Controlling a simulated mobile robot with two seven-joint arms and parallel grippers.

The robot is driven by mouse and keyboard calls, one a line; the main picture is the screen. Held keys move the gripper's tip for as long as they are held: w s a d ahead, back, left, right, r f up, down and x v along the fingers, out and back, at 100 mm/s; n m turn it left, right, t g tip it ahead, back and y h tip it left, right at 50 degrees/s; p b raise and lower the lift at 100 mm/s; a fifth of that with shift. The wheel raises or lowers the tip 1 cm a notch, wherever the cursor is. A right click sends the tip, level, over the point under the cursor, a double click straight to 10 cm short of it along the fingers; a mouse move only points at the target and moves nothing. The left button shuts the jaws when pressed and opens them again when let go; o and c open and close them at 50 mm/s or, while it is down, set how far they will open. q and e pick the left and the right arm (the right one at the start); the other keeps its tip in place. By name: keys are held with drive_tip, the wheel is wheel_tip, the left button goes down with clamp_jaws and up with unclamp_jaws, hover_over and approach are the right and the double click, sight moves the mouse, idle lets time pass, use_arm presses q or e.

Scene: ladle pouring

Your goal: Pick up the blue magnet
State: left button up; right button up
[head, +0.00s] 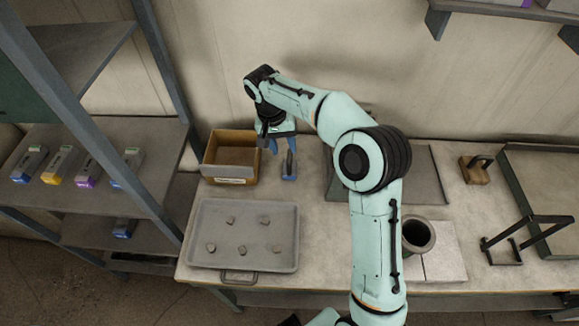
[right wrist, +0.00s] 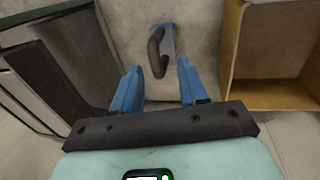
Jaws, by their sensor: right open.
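The blue magnet (head: 289,176) lies on the table just right of the open cardboard box. It has a blue base and a dark curved handle; it also shows at the top middle of the right wrist view (right wrist: 156,50). My right gripper (head: 281,147) is above the table, close to the magnet in the head view. In the right wrist view its blue fingers (right wrist: 160,68) are spread wide with nothing between them, and the magnet's handle lies just beyond the tips. My left gripper is not in view.
The cardboard box (head: 207,160) stands left of the magnet. A grey tray (head: 292,236) with several small grey pieces lies in front. A dark cup (head: 418,236) and a wooden block with a handle (head: 475,172) are to the right. A shelf with colored boxes (head: 62,165) stands left.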

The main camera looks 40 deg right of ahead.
sight(289, 154)
drive_tip(key=shift+s+d+f, duration=0.15)
drive_tip(key=shift+d+f, duration=0.1)
drive_tip(key=shift+f, duration=0.6)
drive_tip(key=shift+s+d+f, duration=0.1)
drive_tip(key=shift+d+f, duration=0.2)
drive_tip(key=shift+f, duration=0.6)
drive_tip(key=shift+s+d+f, duration=0.15)
drive_tip(key=shift+d+f, duration=0.1)
drive_tip(key=shift+f, duration=0.6)
clamp_jaws()
